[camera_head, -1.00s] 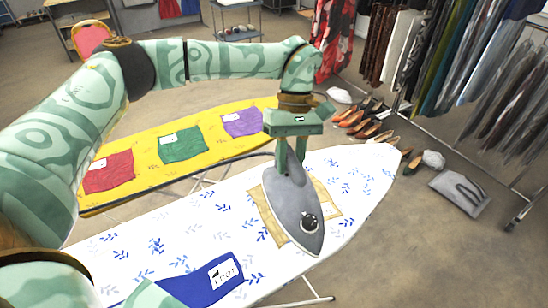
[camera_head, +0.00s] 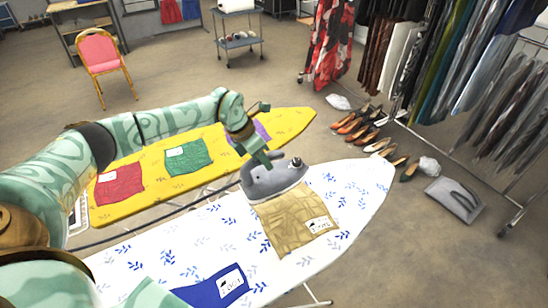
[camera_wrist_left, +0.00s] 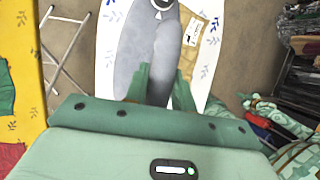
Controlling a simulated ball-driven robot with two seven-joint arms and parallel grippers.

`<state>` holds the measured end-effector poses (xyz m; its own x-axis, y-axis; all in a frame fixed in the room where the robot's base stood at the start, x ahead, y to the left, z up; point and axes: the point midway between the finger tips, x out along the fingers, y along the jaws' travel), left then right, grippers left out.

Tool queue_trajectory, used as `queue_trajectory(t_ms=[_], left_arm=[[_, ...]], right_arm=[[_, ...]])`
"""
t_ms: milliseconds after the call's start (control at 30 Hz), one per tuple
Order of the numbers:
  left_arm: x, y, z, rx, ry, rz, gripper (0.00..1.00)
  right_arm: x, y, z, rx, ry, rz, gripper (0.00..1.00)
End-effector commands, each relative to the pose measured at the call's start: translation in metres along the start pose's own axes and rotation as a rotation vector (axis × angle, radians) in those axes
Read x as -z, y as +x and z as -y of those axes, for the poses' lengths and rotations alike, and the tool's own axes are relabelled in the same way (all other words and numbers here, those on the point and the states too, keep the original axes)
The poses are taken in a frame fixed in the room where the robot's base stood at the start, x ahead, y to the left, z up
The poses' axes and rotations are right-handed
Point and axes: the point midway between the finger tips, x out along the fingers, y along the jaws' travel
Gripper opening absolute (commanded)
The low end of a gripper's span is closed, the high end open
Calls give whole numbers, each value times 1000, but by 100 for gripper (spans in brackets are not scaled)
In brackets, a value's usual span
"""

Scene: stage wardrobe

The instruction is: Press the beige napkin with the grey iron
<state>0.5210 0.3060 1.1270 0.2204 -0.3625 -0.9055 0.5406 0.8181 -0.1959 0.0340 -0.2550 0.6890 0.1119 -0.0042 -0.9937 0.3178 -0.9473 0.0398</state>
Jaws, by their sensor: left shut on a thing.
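The beige napkin (camera_head: 290,222) lies on the white ironing board with blue leaf sprigs (camera_head: 345,185), a tag at its near right corner. Part of it also shows in the left wrist view (camera_wrist_left: 203,55). The grey iron (camera_head: 268,182) is at the napkin's far left edge, covering the board behind it; I cannot tell whether its sole touches the cloth. My left gripper (camera_head: 264,160) is shut on the iron's handle. In the left wrist view the fingers (camera_wrist_left: 160,88) grip the grey iron body (camera_wrist_left: 140,45).
A blue napkin (camera_head: 205,293) lies nearer on the white board. A yellow board (camera_head: 140,195) behind holds red (camera_head: 120,184), green (camera_head: 188,158) and purple (camera_head: 255,132) napkins. Shoes (camera_head: 358,125), a grey bag (camera_head: 455,200) and clothes racks stand to the right.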

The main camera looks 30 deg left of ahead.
Motion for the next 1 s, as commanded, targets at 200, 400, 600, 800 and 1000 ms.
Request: queue_trajectory(t_ms=[200, 400, 600, 800, 1000], left_arm=[[4, 3, -8, -22, -52, 17, 0], [11, 22, -11, -21, -51, 15, 0], [21, 45, -16, -20, -51, 13, 0], [26, 58, -19, -20, -51, 14, 0], [26, 57, -19, -20, -50, 15, 0]], right_arm=[[1, 3, 2, 2, 2, -1, 0], [-1, 20, 5, 6, 4, 0, 0], [-5, 41, 7, 8, 4, 4, 0], [-7, 52, 8, 8, 3, 6, 0], [-7, 51, 7, 8, 3, 6, 0]])
